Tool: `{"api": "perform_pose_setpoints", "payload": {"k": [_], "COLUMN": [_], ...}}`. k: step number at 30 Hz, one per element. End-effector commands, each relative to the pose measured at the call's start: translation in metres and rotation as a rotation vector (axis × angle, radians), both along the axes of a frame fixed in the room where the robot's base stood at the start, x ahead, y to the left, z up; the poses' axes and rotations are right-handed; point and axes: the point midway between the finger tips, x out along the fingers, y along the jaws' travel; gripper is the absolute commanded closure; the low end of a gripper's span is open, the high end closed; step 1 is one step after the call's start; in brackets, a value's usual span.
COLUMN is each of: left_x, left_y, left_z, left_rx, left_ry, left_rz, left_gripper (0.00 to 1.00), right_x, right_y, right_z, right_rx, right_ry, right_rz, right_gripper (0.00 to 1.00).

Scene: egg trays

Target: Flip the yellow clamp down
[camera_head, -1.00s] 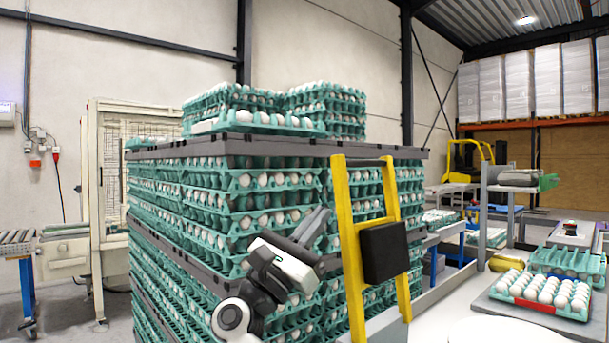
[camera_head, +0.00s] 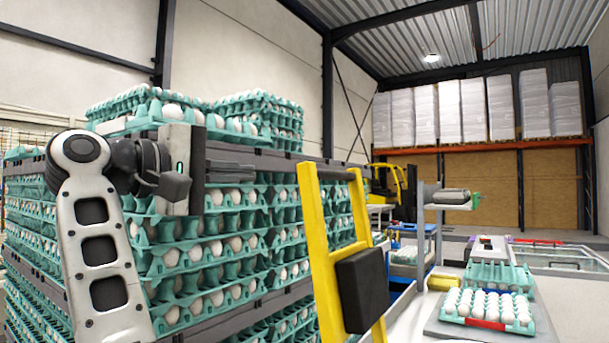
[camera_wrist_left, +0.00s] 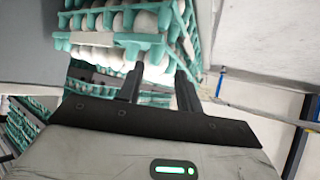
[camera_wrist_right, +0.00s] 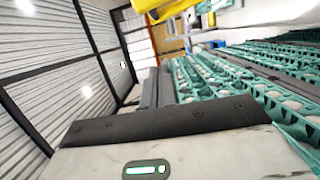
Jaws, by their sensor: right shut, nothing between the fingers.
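The yellow clamp (camera_head: 318,225) is a ladder-like yellow frame with a black pad. It stands upright, leaning slightly, in front of the egg stack in the head view. A yellow part, probably the clamp, shows at the top of the right wrist view. My right gripper (camera_head: 252,170) is shut and empty, left of the clamp's top and apart from it, pointing right. Its fingers (camera_wrist_right: 155,88) lie together in the right wrist view. My left gripper (camera_wrist_left: 160,66) shows only in the left wrist view. Its fingers are apart, with egg trays beyond them.
The tall stack of green egg trays (camera_head: 215,225) with grey dividers (camera_head: 270,150) stands close behind my right gripper and the clamp. A table (camera_head: 480,336) with a tray of white eggs (camera_head: 487,309) is at the right. Open air lies above the clamp.

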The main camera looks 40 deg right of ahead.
Motion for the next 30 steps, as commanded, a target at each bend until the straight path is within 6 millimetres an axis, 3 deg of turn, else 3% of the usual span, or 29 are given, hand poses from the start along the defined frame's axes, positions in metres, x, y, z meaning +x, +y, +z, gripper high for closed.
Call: {"api": "perform_pose_setpoints", "payload": {"k": [14,21,30], "left_x": [0.002,0.002,0.001], "left_y": [0.003,0.004,0.004], "left_z": [0.008,0.005,0.003], "left_rx": [0.021,0.027,0.029], "left_ry": [0.003,0.005,0.009], "left_rz": [-0.004,-0.005,-0.005], "left_gripper": [0.65,0.65,0.65], "right_x": [0.002,-0.028,-0.036], "right_y": [-0.096,-0.101,-0.102], "right_z": [0.001,-0.001,-0.001], "right_rx": [-0.002,-0.001,-0.001], "right_ry": [0.0,-0.001,0.001], "right_rz": [-0.005,-0.001,-0.001], "right_gripper": [1.0,1.0,1.0]}}
